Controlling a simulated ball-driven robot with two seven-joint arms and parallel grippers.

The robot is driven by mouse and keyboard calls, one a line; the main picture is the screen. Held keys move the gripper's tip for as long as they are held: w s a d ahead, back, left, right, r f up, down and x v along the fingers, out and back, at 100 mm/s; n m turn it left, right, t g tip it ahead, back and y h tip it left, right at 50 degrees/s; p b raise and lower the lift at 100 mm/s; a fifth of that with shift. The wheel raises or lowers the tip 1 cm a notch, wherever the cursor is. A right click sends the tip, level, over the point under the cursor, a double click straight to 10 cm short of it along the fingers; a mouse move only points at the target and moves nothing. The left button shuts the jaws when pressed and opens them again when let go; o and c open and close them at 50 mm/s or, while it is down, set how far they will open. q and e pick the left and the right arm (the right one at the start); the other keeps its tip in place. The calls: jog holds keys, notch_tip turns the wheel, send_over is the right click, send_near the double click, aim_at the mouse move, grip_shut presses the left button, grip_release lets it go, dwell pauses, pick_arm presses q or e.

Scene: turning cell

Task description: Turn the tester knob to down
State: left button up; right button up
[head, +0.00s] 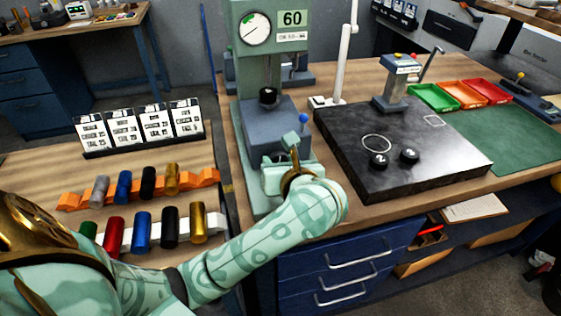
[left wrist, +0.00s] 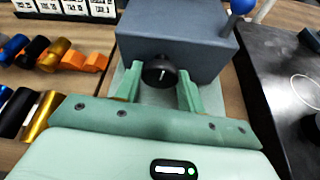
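The tester (head: 247,75) is a green machine with a round dial and a "60" plate, standing at the left of the bench. Its black knob (left wrist: 160,71) sits on the front of the blue-grey block (left wrist: 175,35) and carries a light line, roughly upright in the left wrist view. My left gripper (head: 284,165) is in front of this block. In the left wrist view its two green fingers (left wrist: 157,88) are open, one on each side of the knob, with gaps between. In the head view my gripper and arm hide the knob. My right gripper is not in view.
A blue ball-ended lever (head: 304,120) rises close to the gripper's right. A black plate (head: 445,160) with two black pucks lies to the right. Several coloured cylinders (head: 141,232) on racks and a row of cards (head: 123,130) stand to the left.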

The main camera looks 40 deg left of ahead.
pick_arm(q)
jog(key=shift+f+n+h+b, duration=0.35)
jog(key=shift+n+b, duration=0.15)
jog(key=shift+b, duration=0.65)
jog(key=shift+r+t, duration=0.15)
jog(key=shift+t, duration=0.15)
jog(key=shift+r, duration=0.15)
jog(key=o, duration=0.9)
jog(key=shift+o, duration=0.2)
jog(key=shift+r, duration=0.1)
